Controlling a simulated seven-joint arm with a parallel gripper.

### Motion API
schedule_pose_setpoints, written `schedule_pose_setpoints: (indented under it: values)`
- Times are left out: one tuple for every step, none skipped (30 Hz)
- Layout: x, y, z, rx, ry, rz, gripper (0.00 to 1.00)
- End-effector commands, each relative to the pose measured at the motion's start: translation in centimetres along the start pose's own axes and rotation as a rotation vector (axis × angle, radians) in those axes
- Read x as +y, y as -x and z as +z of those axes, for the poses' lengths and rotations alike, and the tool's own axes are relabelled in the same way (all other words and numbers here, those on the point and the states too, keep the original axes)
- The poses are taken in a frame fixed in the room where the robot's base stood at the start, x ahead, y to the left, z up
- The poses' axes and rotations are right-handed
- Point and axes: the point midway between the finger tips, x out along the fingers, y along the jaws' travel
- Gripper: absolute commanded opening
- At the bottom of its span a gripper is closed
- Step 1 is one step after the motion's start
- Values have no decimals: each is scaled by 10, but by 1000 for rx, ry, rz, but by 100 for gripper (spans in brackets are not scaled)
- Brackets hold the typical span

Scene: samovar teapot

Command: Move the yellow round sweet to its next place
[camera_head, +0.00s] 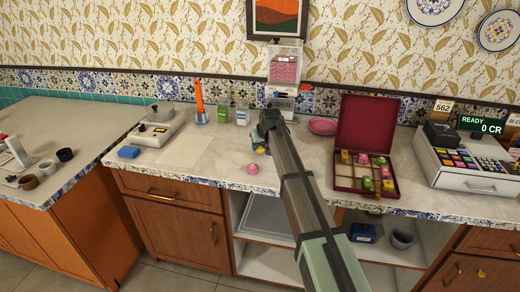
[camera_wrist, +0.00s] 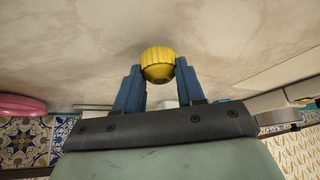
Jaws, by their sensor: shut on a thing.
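The yellow round sweet (camera_wrist: 159,58) is ribbed and sits between the two blue fingertips of my gripper (camera_wrist: 157,76) in the wrist view. My gripper is shut on it, with the pale counter behind. In the head view, my arm hides most of the gripper, and only a small yellow and blue patch shows below the arm's end, over the counter (camera_head: 219,160). An open dark red box (camera_head: 333,186) stands to the right, with a divided inside holding several yellow, pink and green sweets. Some of its compartments look empty.
A pink sweet (camera_head: 253,168) lies on the counter left of my arm. A cash register (camera_head: 465,160) stands right of the box.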

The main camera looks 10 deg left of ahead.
Motion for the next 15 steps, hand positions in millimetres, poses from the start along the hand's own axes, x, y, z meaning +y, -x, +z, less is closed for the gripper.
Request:
schedule_pose_setpoints:
  values:
    - [0,8,-5,2,0,0,10]
    - [0,12,-8,1,0,0,10]
    - [0,18,-11,1,0,0,10]
    - [0,23,-14,2,0,0,10]
    - [0,28,-17,2,0,0,10]
    - [0,34,-20,1,0,0,10]
    - [0,38,-23,1,0,0,10]
    - [0,42,-25,1,0,0,10]
    - [0,48,-28,2,0,0,10]
    - [0,52,-31,2,0,0,10]
    - [0,55,-32,1,0,0,10]
    - [0,59,-34,0,0,0,10]
    - [0,61,-36,0,0,0,10]
    - [0,64,-37,0,0,0,10]
    - [0,67,-39,0,0,0,10]
